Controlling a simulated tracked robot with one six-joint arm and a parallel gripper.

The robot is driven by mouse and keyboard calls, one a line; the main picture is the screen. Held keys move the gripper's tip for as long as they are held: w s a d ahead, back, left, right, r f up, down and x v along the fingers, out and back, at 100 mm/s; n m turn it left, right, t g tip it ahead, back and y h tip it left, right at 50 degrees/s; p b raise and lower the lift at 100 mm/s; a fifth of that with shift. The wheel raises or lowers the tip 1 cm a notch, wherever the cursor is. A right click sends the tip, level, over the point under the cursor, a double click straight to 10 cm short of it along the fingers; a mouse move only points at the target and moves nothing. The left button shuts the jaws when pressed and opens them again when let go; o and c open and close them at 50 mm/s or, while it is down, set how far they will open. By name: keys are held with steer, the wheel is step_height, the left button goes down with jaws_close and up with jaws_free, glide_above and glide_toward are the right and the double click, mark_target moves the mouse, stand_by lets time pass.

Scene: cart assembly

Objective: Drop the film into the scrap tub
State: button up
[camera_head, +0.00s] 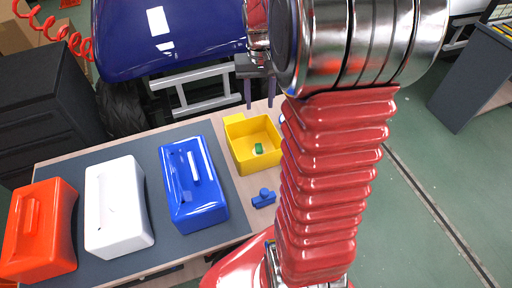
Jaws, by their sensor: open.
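The yellow tub (240,155), which looks like the scrap tub, stands on the table to the right of the blue box. A small green piece (259,148) lies inside it on the bottom; I cannot tell whether this is the film. No other film can be made out. My gripper (260,100) points down with its two dark fingers apart. In the picture it is just above the tub's far edge. It is open, and I see nothing between the fingers.
Orange (62,235), white (135,225) and blue (205,205) boxes stand in a row on the grey mat. A small blue part (263,198) lies near the tub. A dark blue glossy body (190,50) is behind the table. My red arm hides the table's right side.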

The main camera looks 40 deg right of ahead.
steer(key=shift+w, duration=0.1)
stand_by(0.8)
steer(key=s+a+r+n+t, duration=0.2)
steer(key=s+a+r+n, duration=0.1)
steer(key=s+a, duration=0.4)
steer(key=s+a+r+n+t, duration=0.3)
steer(key=s+a+r, duration=0.3)
steer(key=a, duration=0.8)
steer(key=shift+s+r+t, duration=0.2)
steer(key=shift+s+t, duration=0.1)
steer(key=shift+s, duration=0.4)
steer(key=shift+a, duration=0.1)
stand_by(1.1)
